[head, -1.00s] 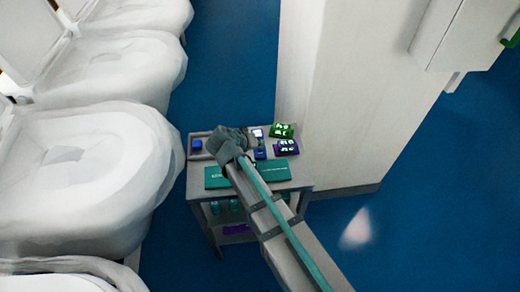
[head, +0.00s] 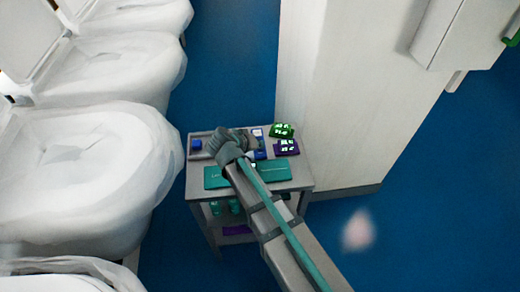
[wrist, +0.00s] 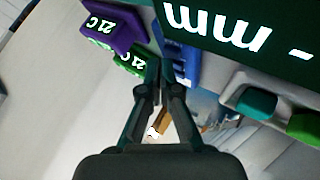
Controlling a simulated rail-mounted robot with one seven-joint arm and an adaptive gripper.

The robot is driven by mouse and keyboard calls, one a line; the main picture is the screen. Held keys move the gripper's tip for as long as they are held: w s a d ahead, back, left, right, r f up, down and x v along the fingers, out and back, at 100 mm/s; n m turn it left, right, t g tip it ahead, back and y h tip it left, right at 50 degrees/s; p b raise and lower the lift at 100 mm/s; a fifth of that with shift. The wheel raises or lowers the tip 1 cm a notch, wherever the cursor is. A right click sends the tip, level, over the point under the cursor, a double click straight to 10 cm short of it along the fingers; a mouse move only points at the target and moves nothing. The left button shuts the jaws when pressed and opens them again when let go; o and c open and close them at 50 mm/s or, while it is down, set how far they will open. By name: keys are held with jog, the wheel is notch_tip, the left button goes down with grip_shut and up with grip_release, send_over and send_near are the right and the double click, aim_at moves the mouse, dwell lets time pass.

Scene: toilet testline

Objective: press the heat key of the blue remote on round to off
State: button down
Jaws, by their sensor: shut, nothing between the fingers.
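A blue remote-like piece (wrist: 182,45) shows in the wrist view, just beyond and right of my fingertips. Its keys are not readable, and I cannot tell whether the fingertips touch it. In the head view, a blue piece (head: 260,155) lies on the cart top beside my gripper, partly hidden by it. My gripper (wrist: 160,65) is shut and empty, pointing at the cart top; it also shows in the head view (head: 252,142). A purple display (wrist: 108,32) and a green display (wrist: 131,60) are lit; the purple one reads "21 C".
The grey cart (head: 306,184) stands between white toilets (head: 150,165) and a white column (head: 350,110). A teal panel (head: 275,171) lies along its front. A blue block (head: 196,144) sits at its left end.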

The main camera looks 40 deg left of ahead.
aim_at(259, 150)
jog(key=shift+f+b, duration=0.4)
jog(key=shift+f, duration=0.05)
dwell(0.4)
jog(key=shift+r, duration=0.85)
jog(key=shift+r+p, duration=0.1)
jog(key=shift+p, duration=0.2)
jog(key=shift+r+p, duration=1)
jog(key=shift+r, duration=1.4)
